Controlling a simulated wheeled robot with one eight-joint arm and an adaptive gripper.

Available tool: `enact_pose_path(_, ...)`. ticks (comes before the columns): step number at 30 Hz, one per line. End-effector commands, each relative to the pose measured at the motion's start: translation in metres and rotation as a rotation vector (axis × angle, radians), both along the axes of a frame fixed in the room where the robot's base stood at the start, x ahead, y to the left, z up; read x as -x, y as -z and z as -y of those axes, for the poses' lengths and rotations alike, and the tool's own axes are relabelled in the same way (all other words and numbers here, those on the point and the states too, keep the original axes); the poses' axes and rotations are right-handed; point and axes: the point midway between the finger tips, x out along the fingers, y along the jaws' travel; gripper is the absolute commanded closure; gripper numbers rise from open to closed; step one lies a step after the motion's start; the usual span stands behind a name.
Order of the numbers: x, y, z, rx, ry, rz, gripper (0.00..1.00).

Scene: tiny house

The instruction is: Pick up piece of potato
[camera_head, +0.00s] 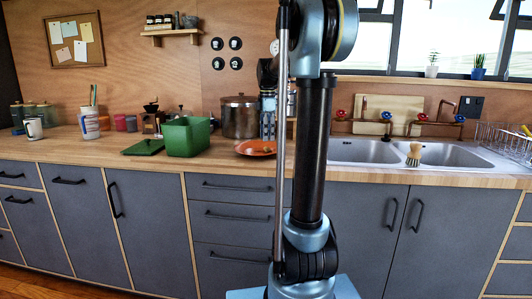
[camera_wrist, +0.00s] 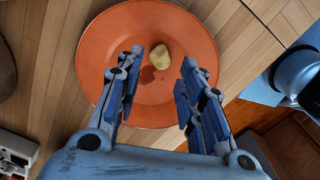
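A small pale yellow piece of potato (camera_wrist: 159,57) lies on an orange plate (camera_wrist: 104,46) in the wrist view. A darker reddish patch shows on the plate just below the potato. My gripper (camera_wrist: 157,66) is open and empty above the plate, its two blue fingers on either side of the potato. The potato sits between and slightly beyond the fingertips, apart from both. In the head view the orange plate (camera_head: 250,148) is on the wooden counter, partly hidden behind my arm. My gripper is not clearly visible there.
A green box (camera_head: 187,137) and its green lid (camera_head: 143,147) are left of the plate on the counter (camera_head: 90,147). A large pot (camera_head: 240,117) stands behind the plate. The sink (camera_head: 362,151) with a brush (camera_head: 414,154) is to the right.

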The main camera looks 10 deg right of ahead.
Motion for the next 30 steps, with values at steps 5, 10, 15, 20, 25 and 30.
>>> enact_pose_path(5, -0.001, 0.011, 0.000, 0.000, 0.000, 0.000, 0.65)
enact_pose_path(10, -0.001, 0.035, -0.001, 0.000, 0.000, 0.000, 0.65)
enact_pose_path(15, -0.001, 0.051, -0.001, 0.000, 0.001, 0.000, 0.65)
enact_pose_path(20, -0.001, 0.055, -0.001, 0.000, 0.001, 0.000, 0.65)
enact_pose_path(25, -0.001, 0.055, -0.001, 0.000, 0.001, 0.001, 0.67)
enact_pose_path(30, -0.001, 0.054, -0.001, 0.000, 0.001, 0.001, 0.85)
